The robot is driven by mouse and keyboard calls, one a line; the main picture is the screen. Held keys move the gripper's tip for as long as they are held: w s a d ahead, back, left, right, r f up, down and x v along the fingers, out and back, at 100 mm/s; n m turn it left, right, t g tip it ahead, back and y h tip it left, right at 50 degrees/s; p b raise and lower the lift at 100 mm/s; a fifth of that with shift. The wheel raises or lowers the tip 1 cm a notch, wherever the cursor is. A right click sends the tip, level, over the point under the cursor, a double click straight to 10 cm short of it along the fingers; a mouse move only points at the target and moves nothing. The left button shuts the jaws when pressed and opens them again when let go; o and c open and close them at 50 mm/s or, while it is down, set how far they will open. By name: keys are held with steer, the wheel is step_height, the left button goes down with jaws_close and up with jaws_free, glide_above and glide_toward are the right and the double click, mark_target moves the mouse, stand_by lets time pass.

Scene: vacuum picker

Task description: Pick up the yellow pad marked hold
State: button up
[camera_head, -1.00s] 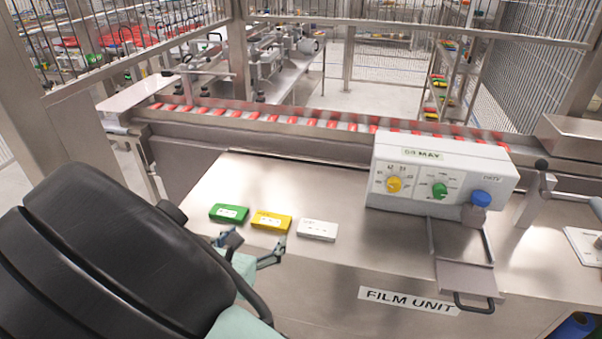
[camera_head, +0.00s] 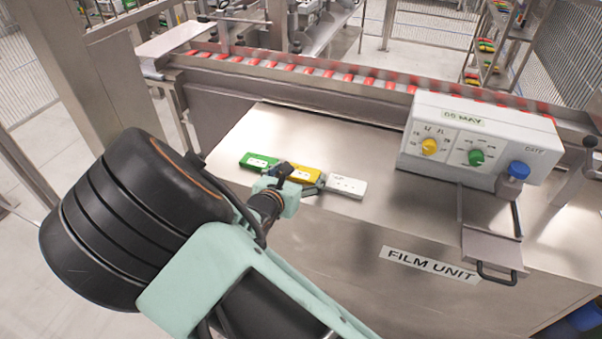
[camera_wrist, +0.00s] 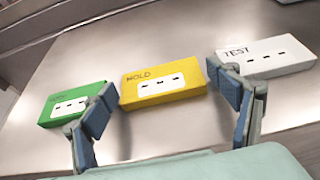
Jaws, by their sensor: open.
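The yellow pad (camera_wrist: 162,82) marked HOLD lies flat on the steel table, in the middle of the wrist view; in the head view the yellow pad (camera_head: 304,173) is partly hidden by my gripper. My gripper (camera_wrist: 160,98) is open and empty, its two fingers apart, one toward each side of the yellow pad. In the wrist view the left finger overlaps the green pad and the right finger overlaps the edge of the white pad. In the head view my gripper (camera_head: 290,182) is at the near side of the yellow pad. Contact cannot be told.
A green pad (camera_head: 259,161) lies to the left and a white pad (camera_head: 346,186) marked TEST to the right, both close. A control box (camera_head: 480,140) with knobs stands at the right on the table (camera_head: 300,130). A conveyor (camera_head: 330,75) with red items runs behind.

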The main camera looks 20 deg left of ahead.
steer(key=shift+c, duration=0.4)
steer(key=c, duration=0.8)
steer(key=shift+r, duration=0.15)
steer(key=shift+c, duration=0.2)
